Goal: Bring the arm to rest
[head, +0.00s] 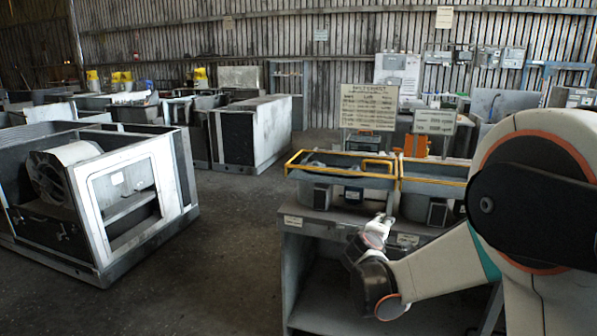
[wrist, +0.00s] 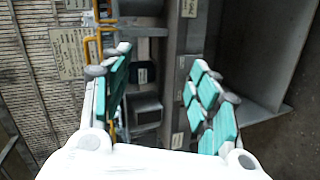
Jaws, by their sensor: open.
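My gripper (wrist: 160,100) is open in the wrist view, its two fingers with green pads standing wide apart. I see nothing held between the pads. In the head view my gripper (head: 372,238) is small and partly hidden by my wrist, in front of the grey workbench (head: 297,222). My arm comes in from the right and bends down toward the bench front.
Yellow-railed bins (head: 340,163) stand on the bench, with paper signs (head: 369,107) behind them. A blower housing (head: 125,205) stands on the floor at left. Open floor (head: 215,260) lies between it and the bench. More metal cabinets (head: 250,133) stand farther back.

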